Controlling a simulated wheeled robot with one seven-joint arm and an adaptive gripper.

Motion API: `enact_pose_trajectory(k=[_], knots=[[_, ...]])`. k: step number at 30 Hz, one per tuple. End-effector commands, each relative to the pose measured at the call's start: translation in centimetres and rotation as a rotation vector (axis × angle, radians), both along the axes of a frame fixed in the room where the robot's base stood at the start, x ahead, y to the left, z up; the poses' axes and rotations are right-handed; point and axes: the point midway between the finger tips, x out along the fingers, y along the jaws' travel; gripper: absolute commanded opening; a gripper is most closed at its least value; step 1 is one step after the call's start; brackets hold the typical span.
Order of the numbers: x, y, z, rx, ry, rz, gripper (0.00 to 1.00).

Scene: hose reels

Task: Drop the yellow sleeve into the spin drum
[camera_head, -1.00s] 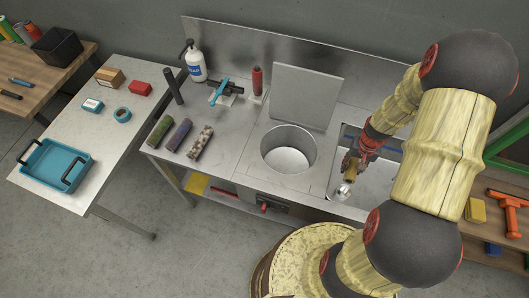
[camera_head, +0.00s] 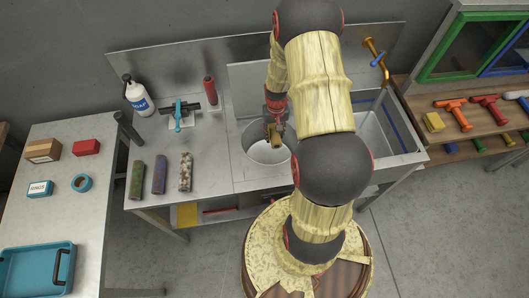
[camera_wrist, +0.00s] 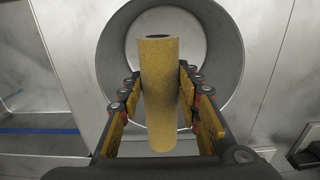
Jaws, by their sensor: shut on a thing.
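The yellow sleeve (camera_wrist: 159,95) is a mustard-coloured tube, held upright in the wrist view between the two fingers of my gripper (camera_wrist: 160,100). My gripper is shut on it. Behind the sleeve in the wrist view is the round steel spin drum (camera_wrist: 215,60), with the sleeve's far end in front of its opening. In the head view the spin drum (camera_head: 262,152) is an open round well in the steel counter. My gripper (camera_head: 275,130) and the sleeve (camera_head: 276,136) show over its right side, partly hidden by my arm. Their height over the rim is unclear.
A basin (camera_head: 375,140) lies right of the drum, with a brass tap (camera_head: 376,62) behind. Green, purple and patterned sleeves (camera_head: 160,174) lie on the counter at left. The raised lid (camera_head: 240,90) stands behind the drum, partly hidden by my arm.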

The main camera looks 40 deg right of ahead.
Motion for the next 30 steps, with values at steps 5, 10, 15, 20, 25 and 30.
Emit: enact_pose_trajectory(k=[5,10,15,20,25,30], knots=[[0.0,0.0,-2.3,0.001,0.001,0.000,0.08],[0.0,0.0,-4.1,0.000,0.000,0.000,0.08],[0.0,0.0,-4.7,0.000,0.000,0.000,0.08],[0.0,0.0,-4.6,0.000,0.000,0.000,0.08],[0.0,0.0,-4.6,0.000,0.000,0.000,0.40],[0.0,0.0,-4.6,0.000,0.000,0.000,0.49]])
